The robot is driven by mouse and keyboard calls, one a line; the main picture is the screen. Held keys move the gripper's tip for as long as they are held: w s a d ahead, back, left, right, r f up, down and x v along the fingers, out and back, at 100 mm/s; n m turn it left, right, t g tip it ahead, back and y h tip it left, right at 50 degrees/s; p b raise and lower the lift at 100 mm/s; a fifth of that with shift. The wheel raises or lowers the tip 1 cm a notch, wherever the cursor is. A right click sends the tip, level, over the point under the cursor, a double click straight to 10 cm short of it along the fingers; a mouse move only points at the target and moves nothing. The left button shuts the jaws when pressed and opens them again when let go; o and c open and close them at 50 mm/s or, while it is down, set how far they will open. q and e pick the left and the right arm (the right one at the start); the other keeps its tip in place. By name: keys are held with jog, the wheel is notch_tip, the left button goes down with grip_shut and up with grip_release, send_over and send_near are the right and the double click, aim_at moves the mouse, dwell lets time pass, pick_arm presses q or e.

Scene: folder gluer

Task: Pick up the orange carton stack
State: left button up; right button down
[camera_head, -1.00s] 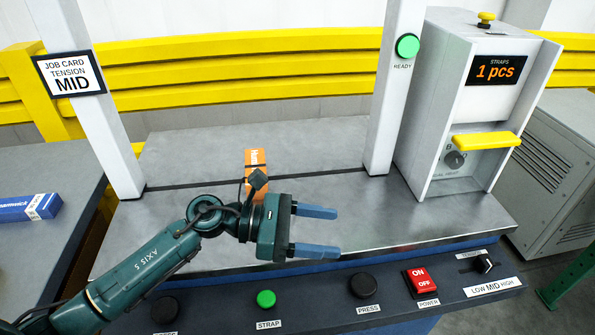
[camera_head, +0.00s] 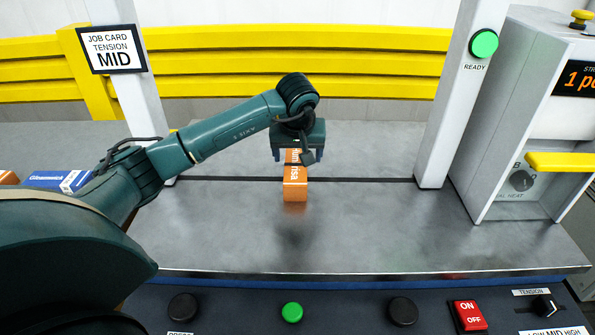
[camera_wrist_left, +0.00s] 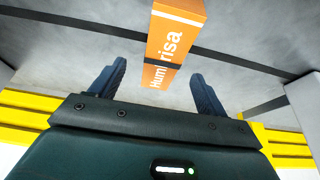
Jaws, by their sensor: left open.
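The orange carton stack (camera_head: 295,190) stands on the grey metal table, across the dark slot between the two white posts. White lettering and a dark band show on it in the left wrist view (camera_wrist_left: 176,38). My left gripper (camera_head: 297,158) is at the stack's far end, pointing down, and hides part of it. In the left wrist view its two blue fingers (camera_wrist_left: 158,70) are apart, with the near end of the stack between them. My right gripper is in no view.
White posts (camera_head: 450,100) flank the table. A grey machine (camera_head: 535,110) with a yellow lever stands at right. Blue cartons (camera_head: 58,181) lie at left, partly behind my arm. A button panel (camera_head: 345,310) runs along the front.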

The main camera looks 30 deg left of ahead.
aim_at(296, 165)
pick_arm(q)
jog(key=x, duration=0.6)
jog(key=shift+w+a+f+p, duration=0.15)
jog(key=shift+a+f+p, duration=0.1)
jog(key=shift+a+p, duration=0.1)
jog(key=c, duration=1.3)
